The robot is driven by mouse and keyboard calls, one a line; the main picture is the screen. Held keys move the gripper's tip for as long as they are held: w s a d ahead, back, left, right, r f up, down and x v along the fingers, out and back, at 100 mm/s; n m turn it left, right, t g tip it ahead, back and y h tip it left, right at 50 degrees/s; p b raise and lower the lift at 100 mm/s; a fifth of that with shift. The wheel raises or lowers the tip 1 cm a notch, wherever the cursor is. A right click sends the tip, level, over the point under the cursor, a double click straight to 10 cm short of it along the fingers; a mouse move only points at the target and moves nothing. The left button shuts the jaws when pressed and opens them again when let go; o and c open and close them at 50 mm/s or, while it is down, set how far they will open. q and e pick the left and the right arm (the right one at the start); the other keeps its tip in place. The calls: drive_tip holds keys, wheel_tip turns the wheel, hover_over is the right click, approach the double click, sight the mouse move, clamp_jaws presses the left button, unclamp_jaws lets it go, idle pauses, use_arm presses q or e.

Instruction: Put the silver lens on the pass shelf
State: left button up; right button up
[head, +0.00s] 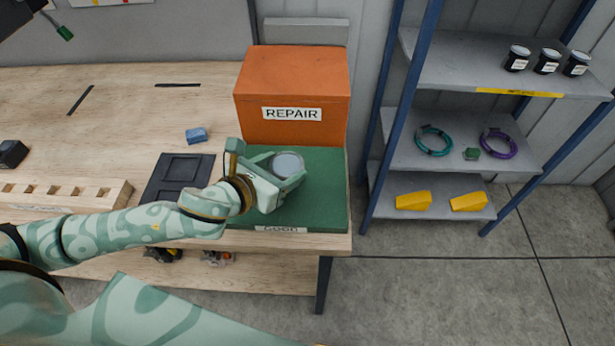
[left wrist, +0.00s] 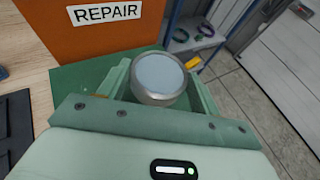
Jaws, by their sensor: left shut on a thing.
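The silver lens (head: 287,163) is a round disc with a pale face and a metal rim. It also shows large in the left wrist view (left wrist: 160,78). My left gripper (head: 284,176) is shut on it, with a finger on each side of the rim in the left wrist view. The gripper holds the lens over the green surface (head: 325,190) in front of the orange REPAIR box (head: 291,85). A rack with grey shelves (head: 455,150) stands to the right; no label reading "pass" can be made out. My right gripper is not in view.
On the rack are several dark jars (head: 547,62), teal and purple coils (head: 497,143) and yellow blocks (head: 413,201). A yellow strip (head: 520,93) marks the top visible shelf. A black tray (head: 178,178) and a blue block (head: 196,135) lie on the wooden bench (head: 130,105).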

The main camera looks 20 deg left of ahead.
use_arm(q)
drive_tip(key=x, duration=0.6)
drive_tip(key=b, duration=0.3)
hover_over(308, 178)
wheel_tip(308, 178, down, 6)
drive_tip(key=shift+s, duration=0.15)
wheel_tip(308, 178, down, 4)
drive_tip(key=shift+d+r+b, duration=0.1)
drive_tip(key=shift+r+b, duration=0.1)
drive_tip(key=shift+b, duration=0.7)
drive_tip(key=shift+r, duration=0.15)
drive_tip(key=o, duration=1.1)
drive_tip(key=shift+o, duration=0.2)
